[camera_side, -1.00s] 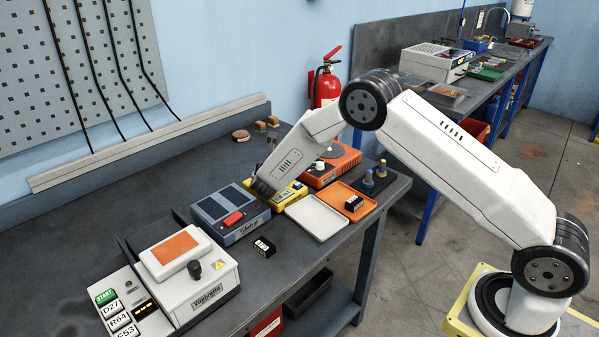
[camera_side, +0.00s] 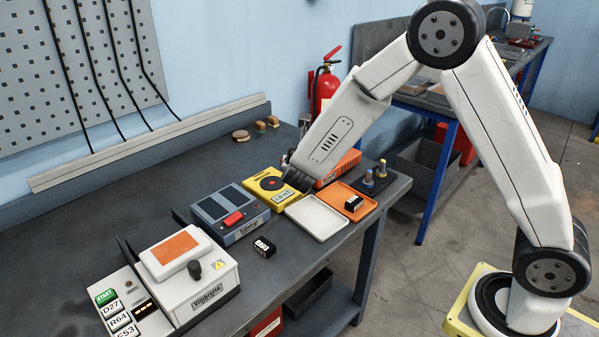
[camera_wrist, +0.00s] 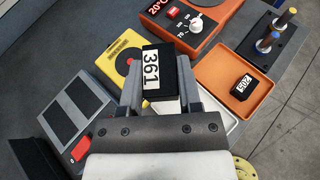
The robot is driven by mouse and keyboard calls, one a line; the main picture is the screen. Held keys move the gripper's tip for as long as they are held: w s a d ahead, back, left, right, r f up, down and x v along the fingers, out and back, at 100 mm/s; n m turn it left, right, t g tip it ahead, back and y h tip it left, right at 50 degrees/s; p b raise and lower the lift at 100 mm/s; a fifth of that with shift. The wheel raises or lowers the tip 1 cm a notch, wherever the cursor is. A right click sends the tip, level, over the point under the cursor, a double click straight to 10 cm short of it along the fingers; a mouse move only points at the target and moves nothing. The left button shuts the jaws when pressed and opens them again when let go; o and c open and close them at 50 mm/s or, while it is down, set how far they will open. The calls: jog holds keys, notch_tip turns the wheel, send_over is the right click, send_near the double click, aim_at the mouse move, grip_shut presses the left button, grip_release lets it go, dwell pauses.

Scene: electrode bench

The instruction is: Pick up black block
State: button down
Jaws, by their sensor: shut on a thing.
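My gripper (camera_wrist: 160,76) is shut on a black block (camera_wrist: 157,68) with a white label reading 361, held between the two grey fingers in the wrist view. In the side view my gripper (camera_side: 298,178) is over the right end of the yellow device (camera_side: 262,184), near the white tray; the held block is mostly hidden there. A second black block (camera_side: 264,247) lies on the bench in front of the grey-blue device. A third black block (camera_side: 354,203) lies in the orange tray; in the wrist view this block (camera_wrist: 243,83) has a white label.
The white tray (camera_side: 317,218) is empty, beside the orange tray (camera_side: 368,212). An orange device (camera_side: 340,168) stands behind them, and small posts (camera_side: 375,175) to the right. The grey-blue device (camera_side: 229,212) and a white machine (camera_side: 188,275) stand left. Bench front is mostly clear.

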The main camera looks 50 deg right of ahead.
jog(key=shift+s+a+r, duration=0.1)
jog(key=shift+s+r, duration=0.2)
jog(key=shift+s, duration=0.3)
jog(key=shift+s+r, duration=0.25)
jog(key=shift+s, duration=0.3)
jog(key=shift+s+f, duration=0.1)
jog(key=s+f+m+g+h, duration=0.3)
jog(key=s+m+g, duration=0.6)
jog(key=s, duration=0.3)
jog(key=shift+s+g+h, duration=0.25)
jog(key=shift+g+h, duration=0.05)
jog(key=shift+h, duration=0.1)
send_over(306, 215)
jog(key=f, duration=0.8)
jog(key=shift+s+f, duration=0.25)
jog(key=shift+s, duration=0.15)
jog(key=shift+w+f, duration=0.45)
